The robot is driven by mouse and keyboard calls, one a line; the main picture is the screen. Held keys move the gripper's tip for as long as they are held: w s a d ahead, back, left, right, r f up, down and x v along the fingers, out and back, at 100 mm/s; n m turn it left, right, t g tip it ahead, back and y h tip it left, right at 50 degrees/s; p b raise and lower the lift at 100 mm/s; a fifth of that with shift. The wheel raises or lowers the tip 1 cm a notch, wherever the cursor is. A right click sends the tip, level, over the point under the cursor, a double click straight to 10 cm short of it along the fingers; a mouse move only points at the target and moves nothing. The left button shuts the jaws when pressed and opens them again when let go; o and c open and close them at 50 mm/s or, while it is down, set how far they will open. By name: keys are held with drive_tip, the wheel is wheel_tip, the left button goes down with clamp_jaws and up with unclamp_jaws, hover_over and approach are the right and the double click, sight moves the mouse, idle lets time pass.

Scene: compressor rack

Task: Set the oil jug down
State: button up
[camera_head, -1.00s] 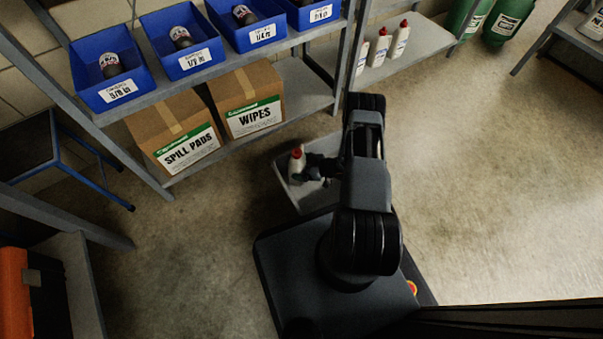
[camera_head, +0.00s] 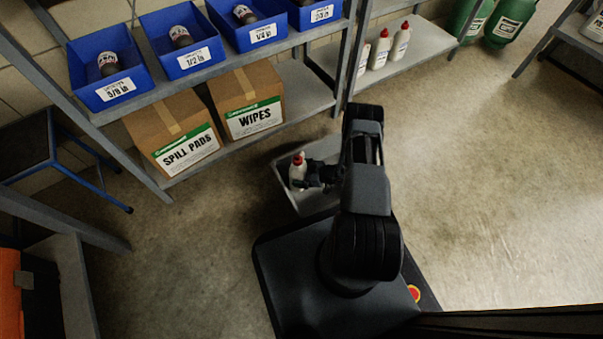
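The oil jug (camera_head: 297,173) is a small white bottle with a red cap. It is upright over the left part of a grey tray (camera_head: 289,194) at the front of my base. My gripper (camera_head: 304,177) is at the jug's right side and appears shut on it. The fingers are small and dark, partly hidden by the jug. I cannot tell whether the jug's bottom touches the tray. My arm covers the tray's right part.
A shelf rack stands ahead, with blue bins (camera_head: 109,92) above and a spill pads box (camera_head: 175,137) and a wipes box (camera_head: 250,103) below. Several similar white bottles (camera_head: 380,52) stand on another shelf. Green containers (camera_head: 508,22) stand at the back right. Open floor (camera_head: 480,180) lies right.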

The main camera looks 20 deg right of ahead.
drive_tip(key=shift+r, duration=0.2)
drive_tip(key=p+v, duration=0.3)
drive_tip(key=v, duration=0.4)
drive_tip(key=w+d+r+m+h, duration=0.1)
drive_tip(key=w+d+r+h, duration=0.55)
drive_tip(key=w+r, duration=0.5)
wheel_tip(320, 180, up, 16)
drive_tip(key=m+h, duration=0.4)
drive_tip(key=h, duration=0.1)
drive_tip(key=s+a+r+m+g+h, duration=0.1)
drive_tip(key=s+a+r+m, duration=0.1)
drive_tip(key=s+a+r, duration=0.3)
drive_tip(key=s+a+r+m+g+h, duration=0.1)
drive_tip(key=s+r+g, duration=0.15)
drive_tip(key=r, duration=0.35)
drive_tip(key=s+a+r+m+g+y, duration=0.1)
drive_tip(key=s+a+r, duration=0.1)
drive_tip(key=s+a, duration=0.3)
drive_tip(key=s+a+r+m+g+y, duration=0.1)
drive_tip(key=s+a, duration=0.4)
drive_tip(key=s, duration=0.6)
wheel_tip(320, 180, up, 2)
drive_tip(key=shift+s+r+y, duration=0.2)
drive_tip(key=shift+r+y, duration=0.05)
drive_tip(key=shift+y, duration=0.2)
